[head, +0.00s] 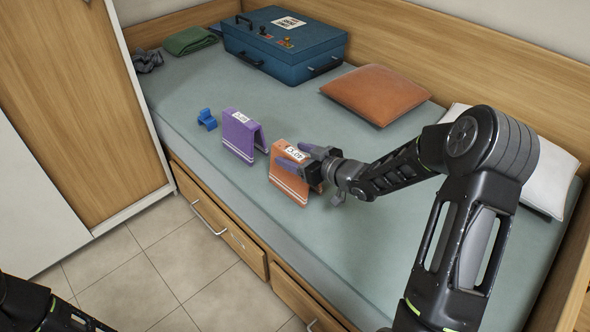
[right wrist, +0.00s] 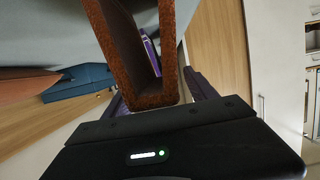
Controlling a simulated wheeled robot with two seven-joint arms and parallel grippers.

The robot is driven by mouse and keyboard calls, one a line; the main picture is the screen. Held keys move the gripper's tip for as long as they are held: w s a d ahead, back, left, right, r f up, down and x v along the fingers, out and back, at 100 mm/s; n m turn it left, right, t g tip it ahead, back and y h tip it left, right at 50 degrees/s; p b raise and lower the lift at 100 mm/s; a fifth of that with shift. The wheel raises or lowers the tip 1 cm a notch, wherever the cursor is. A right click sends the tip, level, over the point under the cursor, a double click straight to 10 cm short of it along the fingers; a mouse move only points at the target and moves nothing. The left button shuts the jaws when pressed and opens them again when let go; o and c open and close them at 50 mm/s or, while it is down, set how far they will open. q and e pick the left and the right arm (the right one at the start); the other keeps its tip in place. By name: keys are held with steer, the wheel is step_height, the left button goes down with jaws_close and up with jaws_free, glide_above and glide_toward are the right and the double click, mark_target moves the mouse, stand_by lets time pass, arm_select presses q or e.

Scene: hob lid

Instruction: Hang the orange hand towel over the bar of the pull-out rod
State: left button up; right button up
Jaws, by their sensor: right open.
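The orange hand towel (head: 286,186) stands on the bed as a folded tent, with white stripes near its lower edge and a white label on its side. My right gripper (head: 298,157) is at its upper part, with its purple fingers open. In the right wrist view the towel (right wrist: 170,60) reaches in between the spread fingers (right wrist: 160,95), its two layers meeting in a fold close to the palm. I cannot tell whether a finger touches it. Only a dark part of my left arm shows at the lower left of the head view. I cannot make out the pull-out rod.
A purple folded towel (head: 240,136) and a small blue piece (head: 207,119) stand left of the orange towel. A blue case (head: 284,45), green cloth (head: 190,41), orange cushion (head: 375,95) and white pillow (head: 545,170) lie on the bed (head: 185,90). Drawers (head: 215,215) are below.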

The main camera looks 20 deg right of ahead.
jaws_close()
stand_by(0.6)
stand_by(0.3)
